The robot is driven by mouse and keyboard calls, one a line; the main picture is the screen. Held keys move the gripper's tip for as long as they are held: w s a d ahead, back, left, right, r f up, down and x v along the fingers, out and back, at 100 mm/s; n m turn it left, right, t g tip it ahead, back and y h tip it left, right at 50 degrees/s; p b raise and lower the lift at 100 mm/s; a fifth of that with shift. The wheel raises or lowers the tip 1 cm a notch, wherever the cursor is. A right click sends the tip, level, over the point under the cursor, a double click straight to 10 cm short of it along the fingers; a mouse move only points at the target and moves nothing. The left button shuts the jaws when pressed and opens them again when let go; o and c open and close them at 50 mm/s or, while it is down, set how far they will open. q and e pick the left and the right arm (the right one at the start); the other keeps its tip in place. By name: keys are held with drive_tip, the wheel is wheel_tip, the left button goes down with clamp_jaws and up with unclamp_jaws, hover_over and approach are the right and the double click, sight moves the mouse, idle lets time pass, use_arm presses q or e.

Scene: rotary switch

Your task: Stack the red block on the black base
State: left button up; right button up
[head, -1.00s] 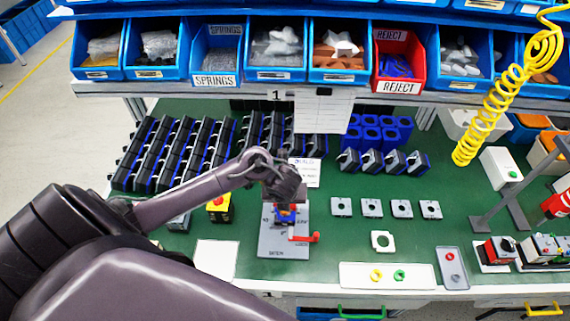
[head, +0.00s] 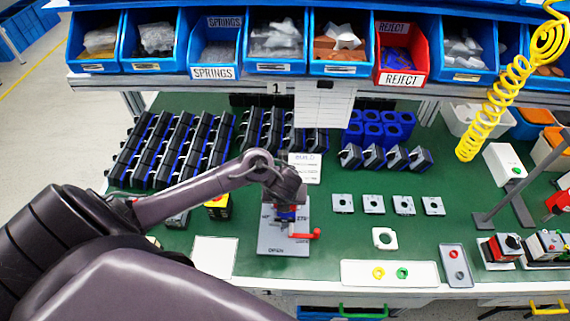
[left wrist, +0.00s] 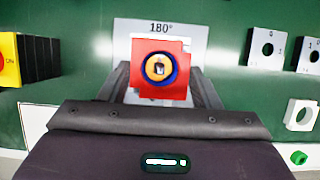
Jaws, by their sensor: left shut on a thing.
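My left gripper (head: 287,203) points down over a grey fixture plate (head: 283,246) near the table's front. In the left wrist view my gripper (left wrist: 163,84) is shut on a red block (left wrist: 179,91), its fingers on the block's left and right sides. The block has a round centre with a blue ring and a yellowish middle. Below the gripper in the head view, small red and blue parts show, largely hidden by the gripper. The block covers what lies directly under it, so I cannot tell whether it touches a black base. My right gripper is not in view.
A red handle (head: 306,236) sticks out at the fixture's right side. A yellow-and-black switch box (head: 217,207) stands to its left. Racks of black and blue blocks (head: 165,150) fill the back left. Grey plates (head: 373,204) and a white tray (head: 360,280) lie to the right.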

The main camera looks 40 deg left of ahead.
use_arm(q)
drive_tip(key=shift+f+b, duration=0.3)
drive_tip(key=shift+f, duration=0.15)
drive_tip(key=o, duration=1.1)
drive_tip(key=shift+c, duration=0.2)
drive_tip(key=shift+r, duration=0.2)
drive_tip(key=p+v, duration=0.4)
drive_tip(key=v, duration=0.3)
drive_tip(key=shift+r, duration=0.3)
drive_tip(key=shift+s+d+f, duration=0.1)
